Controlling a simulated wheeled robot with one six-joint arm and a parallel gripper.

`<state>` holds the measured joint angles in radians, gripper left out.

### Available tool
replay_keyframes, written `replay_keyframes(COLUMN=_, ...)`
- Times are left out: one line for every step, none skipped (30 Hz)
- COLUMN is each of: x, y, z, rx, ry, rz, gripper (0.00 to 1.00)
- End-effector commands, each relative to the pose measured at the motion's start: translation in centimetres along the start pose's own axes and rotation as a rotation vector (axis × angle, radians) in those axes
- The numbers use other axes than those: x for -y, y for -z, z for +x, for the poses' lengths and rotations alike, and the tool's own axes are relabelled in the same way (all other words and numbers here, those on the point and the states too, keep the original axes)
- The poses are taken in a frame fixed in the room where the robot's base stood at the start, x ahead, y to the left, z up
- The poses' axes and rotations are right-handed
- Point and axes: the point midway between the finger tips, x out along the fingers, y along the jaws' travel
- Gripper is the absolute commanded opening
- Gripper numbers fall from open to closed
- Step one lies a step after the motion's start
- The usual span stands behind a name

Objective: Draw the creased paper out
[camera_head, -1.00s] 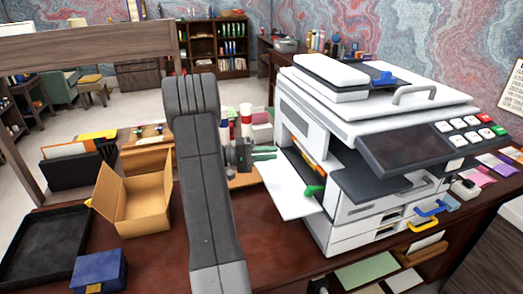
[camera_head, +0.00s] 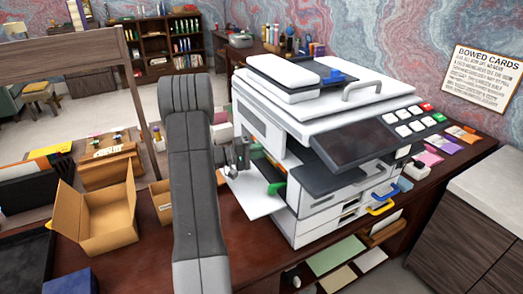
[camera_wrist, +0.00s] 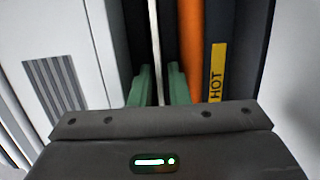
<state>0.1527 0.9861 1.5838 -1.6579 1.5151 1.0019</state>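The white printer (camera_head: 262,112) stands on the desk with its left side open and a side door (camera_head: 255,195) folded down. A green lever (camera_head: 277,187) shows by the opening. In the wrist view, a thin white edge (camera_wrist: 155,45), seemingly the paper, runs between my gripper's two green fingers (camera_wrist: 160,88). The fingers are apart, with dark gaps on both sides of it. An orange roller (camera_wrist: 191,45) and a yellow HOT label (camera_wrist: 217,72) lie just right. In the head view, my gripper (camera_head: 240,158) is at the opening, partly hidden by my arm. Creases cannot be made out.
An open cardboard box (camera_head: 108,220) stands left on the desk. A blue box (camera_head: 72,283) lies at the front left. Printer panels and walls close in on both sides in the wrist view. A control panel (camera_head: 350,143) juts out at the printer's front.

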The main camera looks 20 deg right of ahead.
Motion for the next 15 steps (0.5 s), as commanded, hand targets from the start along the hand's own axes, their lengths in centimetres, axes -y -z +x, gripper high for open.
replay_keyframes(x=0.0, y=0.0, z=0.0, rx=0.0, ry=0.0, rz=0.0, gripper=0.15)
replay_keyframes(x=0.0, y=0.0, z=0.0, rx=0.0, ry=0.0, rz=0.0, gripper=0.14)
replay_keyframes(x=0.0, y=0.0, z=0.0, rx=0.0, ry=0.0, rz=0.0, gripper=0.06)
replay_keyframes(x=0.0, y=0.0, z=0.0, rx=0.0, ry=0.0, rz=0.0, gripper=0.0)
replay_keyframes(x=0.0, y=0.0, z=0.0, rx=0.0, ry=0.0, rz=0.0, gripper=0.0)
replay_keyframes(x=0.0, y=0.0, z=0.0, rx=0.0, ry=0.0, rz=0.0, gripper=0.0)
replay_keyframes(x=0.0, y=0.0, z=0.0, rx=0.0, ry=0.0, rz=0.0, gripper=0.0)
replay_keyframes(x=0.0, y=0.0, z=0.0, rx=0.0, ry=0.0, rz=0.0, gripper=0.0)
replay_keyframes(x=0.0, y=0.0, z=-0.1, rx=0.0, ry=0.0, rz=0.0, gripper=0.0)
replay_keyframes(x=0.0, y=0.0, z=-0.1, rx=0.0, ry=0.0, rz=0.0, gripper=0.0)
replay_keyframes(x=0.1, y=0.0, z=-0.2, rx=0.0, ry=0.0, rz=0.0, gripper=0.0)
replay_keyframes(x=0.1, y=0.0, z=-0.4, rx=-0.001, ry=0.0, rz=0.0, gripper=0.0)
replay_keyframes(x=0.1, y=-0.1, z=-0.6, rx=-0.001, ry=0.0, rz=0.0, gripper=0.0)
replay_keyframes(x=0.2, y=-0.1, z=-0.8, rx=-0.001, ry=0.0, rz=0.0, gripper=0.0)
replay_keyframes(x=0.2, y=-0.1, z=-1.1, rx=-0.002, ry=0.0, rz=-0.001, gripper=0.0)
